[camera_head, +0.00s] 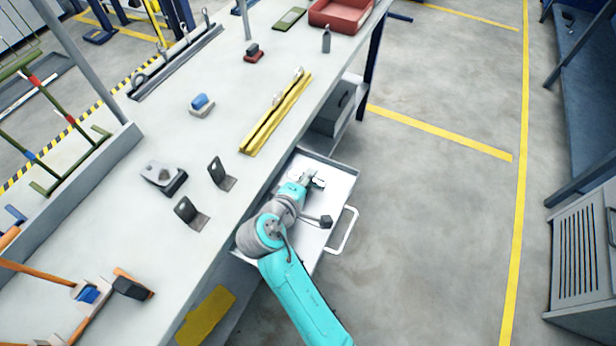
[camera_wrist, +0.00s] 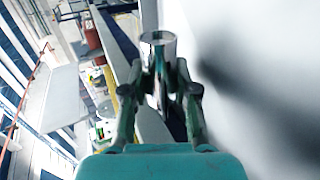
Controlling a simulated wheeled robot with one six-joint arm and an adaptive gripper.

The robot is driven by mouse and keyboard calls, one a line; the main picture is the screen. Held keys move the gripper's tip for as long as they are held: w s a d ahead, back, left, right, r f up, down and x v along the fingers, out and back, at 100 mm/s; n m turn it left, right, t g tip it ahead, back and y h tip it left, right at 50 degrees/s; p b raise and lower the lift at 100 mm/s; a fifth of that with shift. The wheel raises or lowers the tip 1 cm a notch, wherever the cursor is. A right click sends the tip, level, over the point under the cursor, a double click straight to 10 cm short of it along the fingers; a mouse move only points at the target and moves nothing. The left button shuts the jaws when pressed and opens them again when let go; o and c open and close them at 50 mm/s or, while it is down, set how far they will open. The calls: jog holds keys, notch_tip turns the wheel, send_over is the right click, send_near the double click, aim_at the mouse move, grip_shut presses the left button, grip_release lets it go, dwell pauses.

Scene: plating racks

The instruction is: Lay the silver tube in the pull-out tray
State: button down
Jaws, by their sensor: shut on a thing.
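The silver tube (camera_wrist: 158,42) stands between my gripper's fingers (camera_wrist: 160,95) in the wrist view, its open round end pointing away from the palm. My gripper is shut on it. In the head view my gripper (camera_head: 311,179) is over the pull-out tray (camera_head: 339,190), inside its outline. Only a small bright bit of the tube shows there. The tray is pale, shallow and pulled out from under the workbench, with a loop handle on its right side. My arm covers its near part. I cannot tell whether the tube touches the tray floor.
The workbench (camera_head: 225,135) edge runs along the tray's left side. Yellow rails (camera_head: 275,115), black angle brackets (camera_head: 219,173) and a red bin (camera_head: 341,14) stand on the bench. A grey box (camera_head: 336,107) sits on the shelf beyond the tray. The floor to the right is clear.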

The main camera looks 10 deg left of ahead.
jog(key=c, duration=0.8)
grip_release()
jog(key=shift+s, duration=0.1)
jog(key=v, duration=1.1)
jog(key=shift+s+a+r, duration=0.1)
jog(key=shift+s+r, duration=0.1)
jog(key=shift+s, duration=0.15)
